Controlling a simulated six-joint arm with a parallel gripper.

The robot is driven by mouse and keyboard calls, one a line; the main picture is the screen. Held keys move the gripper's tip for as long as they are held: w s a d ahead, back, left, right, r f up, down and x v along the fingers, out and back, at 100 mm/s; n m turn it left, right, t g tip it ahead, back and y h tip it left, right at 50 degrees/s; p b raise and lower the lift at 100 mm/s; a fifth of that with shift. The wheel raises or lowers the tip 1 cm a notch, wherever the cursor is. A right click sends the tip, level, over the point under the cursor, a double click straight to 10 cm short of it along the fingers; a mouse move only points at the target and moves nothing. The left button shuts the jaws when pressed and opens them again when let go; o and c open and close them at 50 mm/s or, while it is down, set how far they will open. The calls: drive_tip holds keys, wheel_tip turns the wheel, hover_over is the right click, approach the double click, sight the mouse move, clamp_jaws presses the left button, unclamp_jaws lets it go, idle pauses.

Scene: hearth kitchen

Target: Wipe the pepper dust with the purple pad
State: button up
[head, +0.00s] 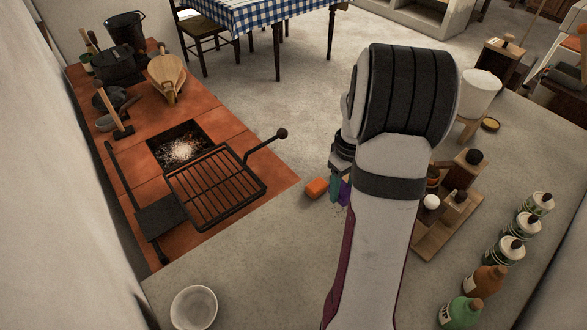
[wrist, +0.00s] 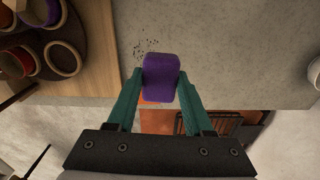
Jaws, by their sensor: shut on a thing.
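The purple pad (wrist: 161,78) is between the two teal fingers of my gripper (wrist: 158,92) in the wrist view. My gripper is shut on it. In the head view a bit of the purple pad (head: 344,191) shows beside my arm, close to the grey counter. The pepper dust (wrist: 143,48) is a scatter of dark specks on the counter just beyond the pad in the wrist view, some at its upper left edge. I cannot tell whether the pad touches the counter.
An orange block (head: 317,187) lies on the counter left of my gripper. A white bowl (head: 194,307) and a black grill (head: 215,187) are at left. The counter's front middle is clear.

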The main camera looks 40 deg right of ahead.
drive_tip(key=shift+s+d+f, duration=0.6)
drive_tip(key=shift+s+f, duration=0.25)
drive_tip(key=shift+f, duration=0.85)
drive_tip(key=shift+s+d+f, duration=0.6)
drive_tip(key=shift+s+f, duration=0.2)
drive_tip(key=shift+f, duration=0.85)
drive_tip(key=shift+s+d+f, duration=0.6)
drive_tip(key=shift+s+f, duration=0.25)
drive_tip(key=shift+f, duration=0.85)
drive_tip(key=shift+w+f, duration=0.45)
drive_tip(key=shift+w, duration=0.05)
clamp_jaws()
drive_tip(key=shift+w+f, duration=0.1)
drive_tip(key=shift+w, duration=4.45)
drive_tip(key=shift+s, duration=4.9)
drive_tip(key=shift+s+a, duration=0.15)
drive_tip(key=shift+a, duration=0.1)
drive_tip(key=shift+w, duration=4.9)
drive_tip(key=shift+s, duration=4.95)
wheel_tip(320, 180, up, 8)
drive_tip(key=shift+w, duration=0.1)
